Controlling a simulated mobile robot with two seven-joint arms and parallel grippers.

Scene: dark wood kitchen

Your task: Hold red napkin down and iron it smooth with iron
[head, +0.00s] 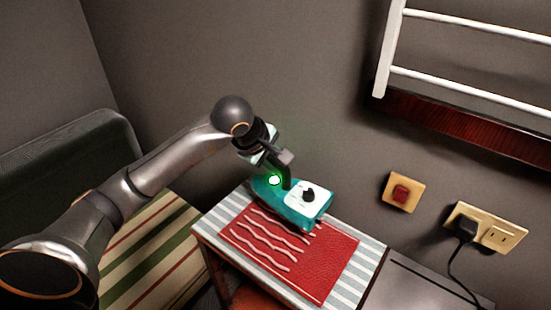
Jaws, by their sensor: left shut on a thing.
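The red napkin (318,267) lies flat on a table with a striped top (228,207). Several pale wavy crease lines run across its left part, while its right part looks plain. The teal iron (267,187) rests on or just above the back edge of the napkin, with a white panel and a dark knob on its right end. My left gripper (284,172) is at the iron, shut on it from above and behind; its fingertips are partly hidden. A green light glows on the iron beside the fingers. My right gripper is not in view.
A wall socket (490,231) with a black plug and cord is at the right, near a red switch (400,193). A grey surface (415,285) adjoins the table. A white rack (470,78) hangs above. A striped cushioned seat (150,250) is at the left.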

